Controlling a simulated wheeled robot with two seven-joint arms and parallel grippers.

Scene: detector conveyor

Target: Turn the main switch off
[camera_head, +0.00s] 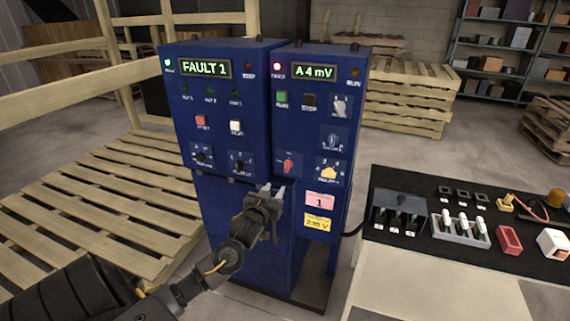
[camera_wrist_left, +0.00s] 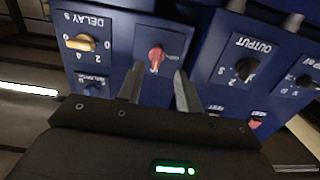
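A red rotary switch (camera_head: 289,163), which looks like the main switch, sits low on the left of the right blue cabinet's front (camera_head: 310,121). Its small label is unreadable. In the head view its handle looks roughly upright. My left gripper (camera_head: 272,190) is in front of the cabinets, its fingertips below and left of the red switch in the picture. In the left wrist view the gripper (camera_wrist_left: 158,72) is open and empty. The red switch (camera_wrist_left: 156,57) shows beyond and between the fingertips; no contact is visible. My right gripper is out of view.
The left cabinet (camera_head: 222,100) reads FAULT 1; the right reads A 4 mV. A yellow knob (camera_head: 329,172) is right of the red switch; a black OUTPUT knob (camera_head: 238,167) is left. A dark-topped bench (camera_head: 400,262) with parts stands right. Wooden pallets (camera_head: 100,205) lie left.

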